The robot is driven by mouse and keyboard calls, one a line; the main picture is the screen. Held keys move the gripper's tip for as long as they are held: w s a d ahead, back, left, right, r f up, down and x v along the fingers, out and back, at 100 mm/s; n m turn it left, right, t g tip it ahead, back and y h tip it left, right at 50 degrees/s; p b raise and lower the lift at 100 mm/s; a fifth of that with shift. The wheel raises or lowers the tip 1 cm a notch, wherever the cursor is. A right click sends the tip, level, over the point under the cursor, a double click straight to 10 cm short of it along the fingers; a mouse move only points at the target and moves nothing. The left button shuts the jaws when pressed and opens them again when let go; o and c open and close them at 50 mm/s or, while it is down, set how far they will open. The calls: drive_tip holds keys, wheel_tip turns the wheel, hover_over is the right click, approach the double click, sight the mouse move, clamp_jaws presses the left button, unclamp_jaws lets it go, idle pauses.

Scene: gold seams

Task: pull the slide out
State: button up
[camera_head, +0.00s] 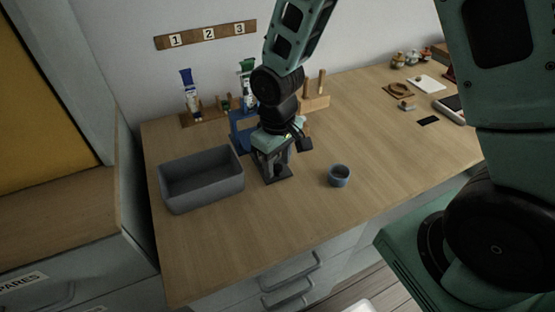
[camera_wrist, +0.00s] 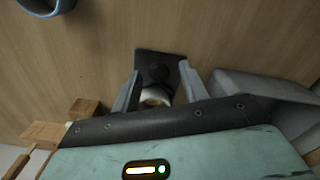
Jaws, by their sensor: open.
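My gripper (camera_head: 278,168) points down over a small dark base plate (camera_head: 286,178) on the wooden bench. In the wrist view my gripper (camera_wrist: 160,86) is open, one grey finger on each side of a small fixture. The dark plate (camera_wrist: 143,58) lies beyond the fingertips, with a round black part (camera_wrist: 159,74) on it. A pale ringed part with a gold-brown centre (camera_wrist: 155,97) shows between the fingers, nearer the palm. I cannot tell which part is the slide, or whether the fingers touch anything. My wrist hides most of the fixture in the head view.
A grey open bin (camera_head: 202,185) stands left of my gripper and a blue cup (camera_head: 340,176) right of it. A blue stand (camera_head: 240,140), tubes (camera_head: 190,95) and wooden blocks (camera_head: 316,103) are behind. The bench front (camera_head: 260,235) is clear.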

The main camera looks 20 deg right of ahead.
drive_tip(key=shift+r, duration=0.1)
wheel_tip(320, 180, up, 17)
drive_tip(key=p, duration=0.1)
idle(0.4)
drive_tip(key=shift+r, duration=0.1)
idle(0.3)
drive_tip(key=s+a+f+n, duration=0.1)
drive_tip(key=s+a+n, duration=0.15)
drive_tip(key=s, duration=0.65)
drive_tip(key=s+a+f+n, duration=0.1)
drive_tip(key=s+a, duration=0.3)
drive_tip(key=s, duration=0.6)
wheel_tip(320, 180, up, 10)
drive_tip(key=p, duration=1)
drive_tip(key=shift+y, duration=0.3)
drive_tip(key=shift+r, duration=0.1)
